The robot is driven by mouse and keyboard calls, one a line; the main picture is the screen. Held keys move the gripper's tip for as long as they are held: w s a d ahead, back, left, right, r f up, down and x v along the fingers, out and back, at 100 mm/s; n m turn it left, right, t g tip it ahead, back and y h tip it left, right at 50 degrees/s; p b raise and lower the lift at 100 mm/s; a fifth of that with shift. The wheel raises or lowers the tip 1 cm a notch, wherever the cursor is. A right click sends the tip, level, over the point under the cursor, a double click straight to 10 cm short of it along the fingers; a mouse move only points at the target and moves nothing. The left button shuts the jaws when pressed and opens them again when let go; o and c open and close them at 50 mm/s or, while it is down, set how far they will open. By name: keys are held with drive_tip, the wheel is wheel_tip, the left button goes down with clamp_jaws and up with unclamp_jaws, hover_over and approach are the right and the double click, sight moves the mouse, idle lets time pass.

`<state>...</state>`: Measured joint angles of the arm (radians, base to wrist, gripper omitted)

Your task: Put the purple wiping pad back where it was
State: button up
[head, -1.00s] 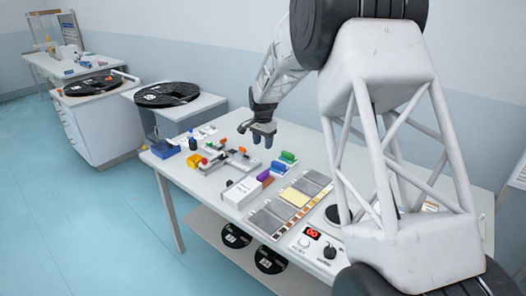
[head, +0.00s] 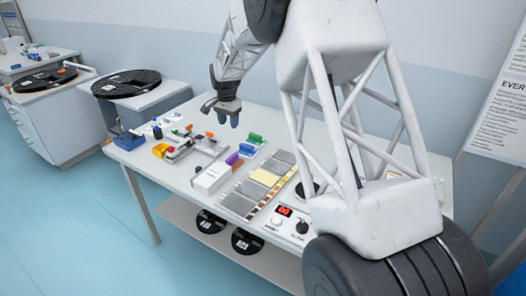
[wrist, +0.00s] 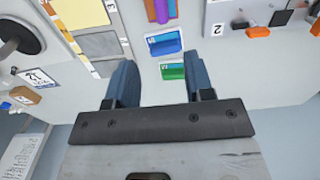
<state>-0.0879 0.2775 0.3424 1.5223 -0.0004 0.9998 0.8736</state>
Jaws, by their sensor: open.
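The purple wiping pad (head: 233,158) is a small block on the workbench, between the white box and the coloured holders. In the wrist view a purple piece (wrist: 161,10) shows at the top edge, cut off by the frame, with an orange piece beside it. My gripper (head: 228,115) is open and empty, above the back of the bench, behind the pad. In the wrist view its two blue-grey fingers (wrist: 161,84) stand apart. A green holder (wrist: 172,71) lies just ahead of them, with a blue holder (wrist: 164,43) between it and the purple piece.
A white box (head: 211,179) stands in front of the pad. To its right lie grey panels and a yellow panel (head: 265,177). A fixture with orange parts (head: 190,147) is to the left. A red-display unit (head: 283,214) is at the front right.

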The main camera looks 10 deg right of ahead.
drive_tip(key=shift+s+r, duration=0.1)
drive_tip(key=s+d+r+n, duration=0.1)
drive_tip(key=s+d+r, duration=0.1)
drive_tip(key=s+r, duration=0.5)
drive_tip(key=s+d+r+n+t, duration=0.1)
drive_tip(key=s+r+n, duration=0.15)
drive_tip(key=s, duration=0.85)
drive_tip(key=s+d+r+n, duration=0.1)
drive_tip(key=s+d+r, duration=0.1)
drive_tip(key=s+r, duration=0.5)
drive_tip(key=s+d+f+n, duration=0.1)
drive_tip(key=s+f+n, duration=0.1)
drive_tip(key=s, duration=1.4)
drive_tip(key=s+d+f+n+t, duration=0.1)
drive_tip(key=s+d+f+n, duration=0.1)
drive_tip(key=s, duration=1.5)
drive_tip(key=shift+f+t, duration=0.3)
drive_tip(key=shift+f, duration=0.2)
